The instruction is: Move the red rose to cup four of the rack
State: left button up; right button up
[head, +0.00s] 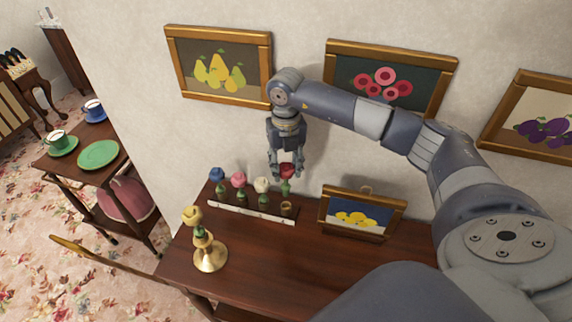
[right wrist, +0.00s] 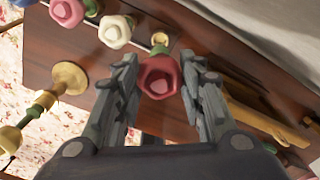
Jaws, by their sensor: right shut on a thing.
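The red rose (head: 287,170) is held in my right gripper (head: 285,174) above the right end of the rack. In the right wrist view the red bloom (right wrist: 159,80) sits between the two fingers (right wrist: 158,66). The rack (head: 250,213) is a white strip on the dark wooden table, with a row of cups. A blue rose (head: 217,174), a pink rose (head: 239,179) and a white rose (head: 262,185) stand in the first three cups. The fourth cup (head: 287,208), at the right end, is empty and lies below the held rose; it also shows in the right wrist view (right wrist: 159,39). My left gripper is not in view.
A brass candlestick (head: 210,255) with a yellow rose (head: 192,216) stands left on the table (head: 265,275). A framed lemon picture (head: 361,214) stands right of the rack. Framed pictures hang on the wall behind. The table front is clear.

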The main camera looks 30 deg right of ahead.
aim_at(286, 187)
jog(key=shift+f+b, duration=1.3)
jog(key=shift+f, duration=0.85)
jog(key=shift+f+b, duration=1.8)
jog(key=shift+f, duration=0.25)
jog(key=o, duration=1)
jog(key=shift+c, duration=0.2)
jog(key=shift+r, duration=0.2)
notch_tip(286, 187, up, 12)
jog(key=shift+f, duration=0.15)
